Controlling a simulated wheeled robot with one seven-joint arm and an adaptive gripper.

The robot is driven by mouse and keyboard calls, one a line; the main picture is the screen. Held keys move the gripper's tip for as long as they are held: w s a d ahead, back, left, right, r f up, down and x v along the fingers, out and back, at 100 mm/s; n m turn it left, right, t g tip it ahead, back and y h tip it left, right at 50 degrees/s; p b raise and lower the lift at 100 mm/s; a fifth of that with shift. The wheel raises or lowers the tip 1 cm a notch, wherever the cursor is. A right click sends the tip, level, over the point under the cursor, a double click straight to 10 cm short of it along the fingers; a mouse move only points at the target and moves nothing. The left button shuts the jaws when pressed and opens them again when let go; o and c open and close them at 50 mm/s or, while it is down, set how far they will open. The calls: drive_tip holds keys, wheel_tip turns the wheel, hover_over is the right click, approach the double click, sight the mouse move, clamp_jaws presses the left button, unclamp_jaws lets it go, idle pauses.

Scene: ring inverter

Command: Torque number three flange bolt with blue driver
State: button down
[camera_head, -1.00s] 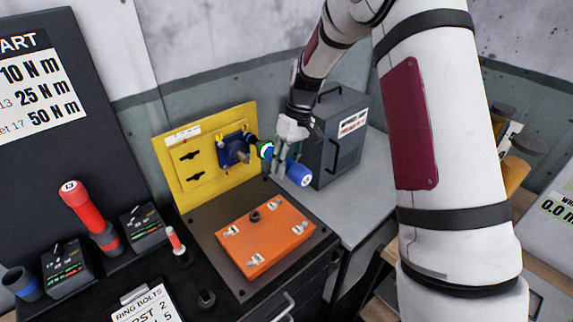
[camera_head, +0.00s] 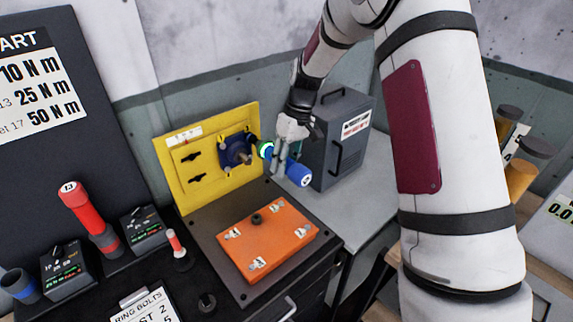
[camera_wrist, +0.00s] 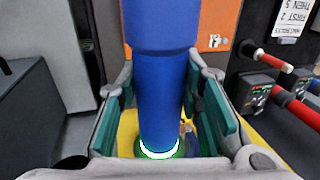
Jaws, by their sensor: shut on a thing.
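The blue driver (camera_head: 299,174) is held in my gripper (camera_head: 279,158), nearly level, with its head toward the yellow panel (camera_head: 188,195). In the wrist view its blue body (camera_wrist: 160,100) runs between the two finger pads, with a lit white-green ring (camera_wrist: 160,151) at the far end. The dark blue flange (camera_head: 234,148) is mounted on the panel, with a central stub and small bolts around its edge. The driver's head is close to the flange's right side. I cannot tell whether it touches a bolt. Bolt numbers on the flange are not readable.
An orange block (camera_head: 266,240) with labelled corners lies on the dark plate below the panel. A grey cabinet (camera_head: 338,135) stands right behind my gripper. A red driver (camera_head: 88,213) stands at left beside small control boxes (camera_head: 139,229). The grey bench at right is clear.

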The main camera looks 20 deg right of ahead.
drive_tip(key=shift+w+a+r+b, duration=0.1)
drive_tip(key=shift+w+a+b, duration=0.05)
drive_tip(key=shift+w+b, duration=0.15)
drive_tip(key=shift+w+a+r+b, duration=0.1)
drive_tip(key=shift+w+a+b, duration=0.05)
drive_tip(key=shift+w, duration=0.25)
idle(1.7)
